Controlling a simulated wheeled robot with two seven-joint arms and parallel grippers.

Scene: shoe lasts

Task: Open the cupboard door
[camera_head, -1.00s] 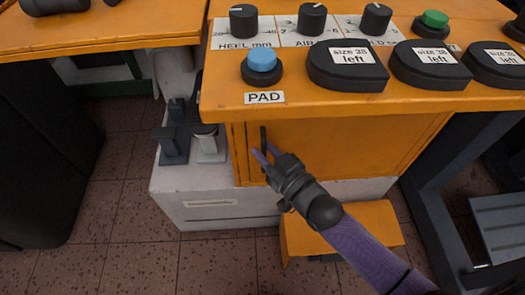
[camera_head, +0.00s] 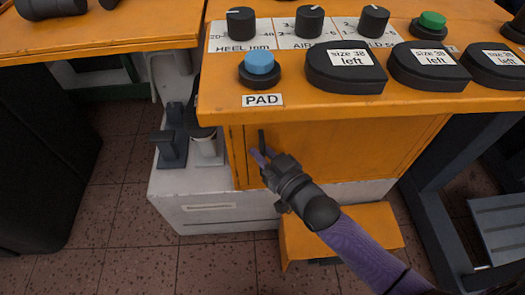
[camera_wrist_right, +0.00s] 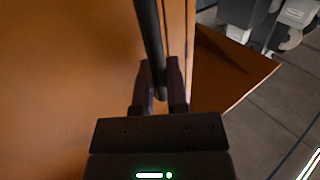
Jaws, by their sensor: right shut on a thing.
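The orange cupboard door (camera_head: 330,150) is on the front of the orange machine, below the overhanging panel, and looks closed. Its dark upright bar handle (camera_head: 262,139) is near the door's left edge. My right gripper (camera_head: 261,157) is at the lower part of the handle. In the right wrist view the handle (camera_wrist_right: 150,40) runs down between the two fingers of my right gripper (camera_wrist_right: 160,82), which is shut on it. My left gripper is not in view.
An orange step (camera_head: 340,238) stands on the floor below. A white base (camera_head: 205,205) is at the left. Tiled floor (camera_head: 110,220) is clear there.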

